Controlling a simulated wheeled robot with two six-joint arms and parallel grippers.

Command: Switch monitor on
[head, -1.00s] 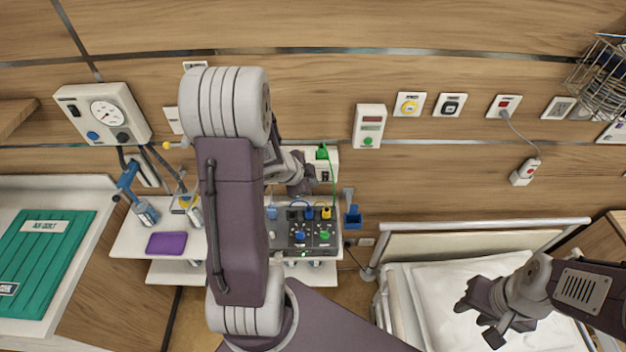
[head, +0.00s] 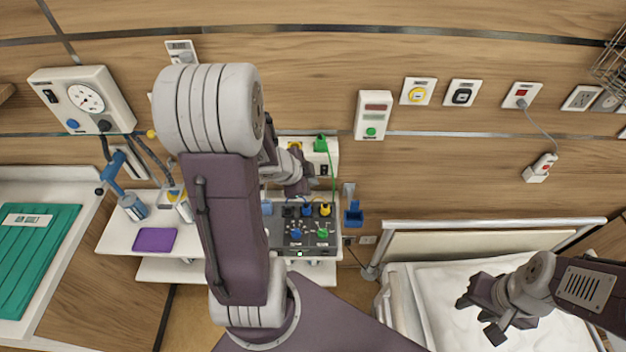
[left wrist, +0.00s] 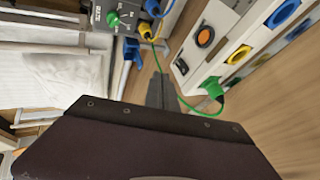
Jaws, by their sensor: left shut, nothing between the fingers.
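A dark box with coloured plugs and knobs, apparently the monitor (head: 284,247), stands on the white shelf; its corner with a green knob shows in the left wrist view (left wrist: 98,14). A white wall panel (head: 328,160) above it carries a black rocker switch (head: 324,171) and a green plug (head: 320,144). The switch also shows in the left wrist view (left wrist: 182,67), near an orange round button (left wrist: 205,37). My left gripper (head: 305,187) is shut and empty in front of the panel's lower edge; contact cannot be told. My right gripper (head: 476,312) is open and empty over the bed.
My left arm hides part of the shelf and wall. A purple pad (head: 154,240) lies on the white shelf (head: 115,236). A green cable (head: 334,185) hangs beside my left gripper. A blue holder (head: 354,215) sits right of the monitor. The bed (head: 440,290) is at lower right.

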